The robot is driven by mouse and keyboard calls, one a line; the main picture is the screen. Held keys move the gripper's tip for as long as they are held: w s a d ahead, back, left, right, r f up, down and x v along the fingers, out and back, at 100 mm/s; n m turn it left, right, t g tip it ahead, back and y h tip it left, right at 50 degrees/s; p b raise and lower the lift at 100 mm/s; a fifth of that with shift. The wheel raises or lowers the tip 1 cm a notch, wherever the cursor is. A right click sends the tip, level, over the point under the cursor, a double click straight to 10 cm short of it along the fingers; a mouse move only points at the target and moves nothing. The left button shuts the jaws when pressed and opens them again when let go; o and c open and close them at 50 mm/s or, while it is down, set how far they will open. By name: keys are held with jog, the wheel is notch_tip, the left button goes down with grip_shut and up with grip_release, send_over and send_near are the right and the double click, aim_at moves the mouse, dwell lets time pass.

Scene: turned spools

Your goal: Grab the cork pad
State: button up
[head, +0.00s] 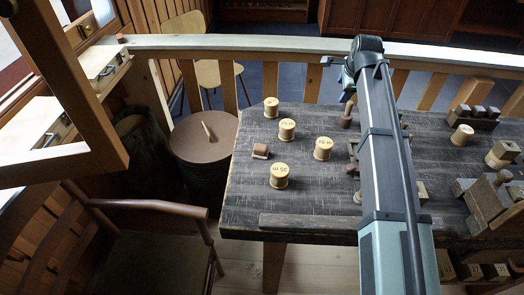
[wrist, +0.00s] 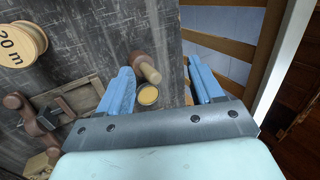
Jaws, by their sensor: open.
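My gripper (wrist: 160,66) is open in the wrist view, its two blue fingers wide apart above the far edge of the workbench. A small round yellow-tan disc (wrist: 148,96) with a dark rim shows near the left finger, beside a brown turned wooden tool. I cannot tell whether this disc is the cork pad. A small brown block (head: 260,151) with a reddish top lies among the spools on the bench's left part in the head view; it could also be the pad.
The dark workbench (head: 250,190) carries several spools, one marked 20 m (wrist: 20,43), near the wooden tool (wrist: 146,68). Wooden blocks (head: 490,205) crowd its right end. A railing (head: 240,43) runs behind it.

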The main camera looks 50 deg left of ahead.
jog(key=s+a+g+h, duration=0.15)
jog(key=s+a, duration=0.35)
jog(key=s, duration=0.9)
jog(key=m+g+h, duration=0.2)
jog(key=h, duration=0.1)
send_over(260, 146)
jog(key=shift+y, duration=0.25)
jog(key=f, duration=0.8)
jog(key=shift+w+d+f, duration=0.2)
jog(key=shift+s+a+f, duration=0.1)
jog(key=shift+f, duration=1.25)
jog(key=shift+s+f, duration=0.1)
jog(key=shift+f, duration=1.2)
